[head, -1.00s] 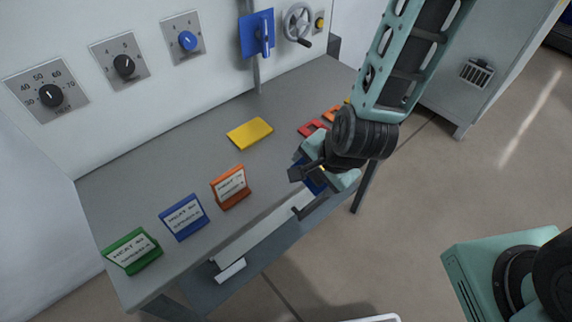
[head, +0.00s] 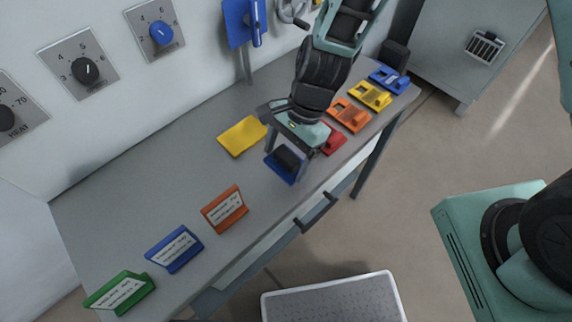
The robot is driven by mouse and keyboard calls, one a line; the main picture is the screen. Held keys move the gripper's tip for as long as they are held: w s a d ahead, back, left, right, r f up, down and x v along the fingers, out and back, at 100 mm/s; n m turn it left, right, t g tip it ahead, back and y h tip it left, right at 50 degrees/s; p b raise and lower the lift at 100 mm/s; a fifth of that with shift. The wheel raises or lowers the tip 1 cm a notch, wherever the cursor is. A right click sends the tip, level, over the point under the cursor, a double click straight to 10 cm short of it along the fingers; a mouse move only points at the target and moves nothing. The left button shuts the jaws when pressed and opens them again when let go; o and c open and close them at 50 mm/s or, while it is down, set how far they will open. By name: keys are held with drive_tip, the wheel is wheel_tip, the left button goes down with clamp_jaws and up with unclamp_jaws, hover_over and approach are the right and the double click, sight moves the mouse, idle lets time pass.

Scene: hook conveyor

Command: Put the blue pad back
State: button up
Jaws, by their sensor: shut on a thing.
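The blue pad (head: 279,171) is a small blue piece with a dark block on its upper side. My gripper (head: 287,156) points down at the middle of the table and is shut on the blue pad. The pad is low over the grey table top, beside the yellow pad's near right corner. I cannot tell whether it touches the table. The gripper fingers hide part of it.
A flat yellow pad (head: 242,136) lies left of my gripper. Red (head: 334,140), orange (head: 349,115), yellow (head: 371,97) and blue (head: 391,79) holders line the right. Orange (head: 225,209), blue (head: 174,249) and green (head: 119,292) label stands occupy the left. A drawer handle (head: 316,212) projects from the front.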

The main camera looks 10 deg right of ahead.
drive_tip(key=shift+f, duration=2.7)
drive_tip(key=o, duration=1)
drive_tip(key=shift+c, duration=0.2)
drive_tip(key=v, duration=1.2)
wheel_tip(320, 180, up, 8)
drive_tip(key=n+h, duration=0.1)
drive_tip(key=n, duration=0.7)
hover_over(287, 169)
drive_tip(key=s+d, duration=0.2)
drive_tip(key=d, duration=0.2)
drive_tip(key=s+d+r+n+t+h, duration=0.2)
drive_tip(key=s+d+r+n, duration=0.2)
drive_tip(key=s+n, duration=0.3)
drive_tip(key=shift+d+r+n+t, duration=0.3)
drive_tip(key=shift+r+n, duration=0.25)
drive_tip(key=shift+n, duration=1.45)
